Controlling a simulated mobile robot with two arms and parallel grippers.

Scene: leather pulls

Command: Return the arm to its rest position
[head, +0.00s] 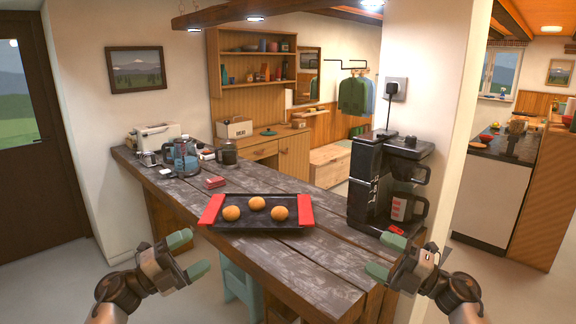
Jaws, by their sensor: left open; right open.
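My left gripper (188,255) is open and empty at the lower left, in front of the wooden counter's near left edge. My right gripper (385,256) is open and empty at the lower right, close to the counter's near right end. Both show green fingertips. Neither appears to hold anything. A dark tray (246,222) with red ends lies on the counter between and beyond the grippers. Three round orange-brown buns (256,203) sit in it.
The wooden counter (310,262) runs from near right to far left. A black coffee maker (368,180) with a jug stands at its right end, beside a wall. A light-blue stool (238,286) stands below.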

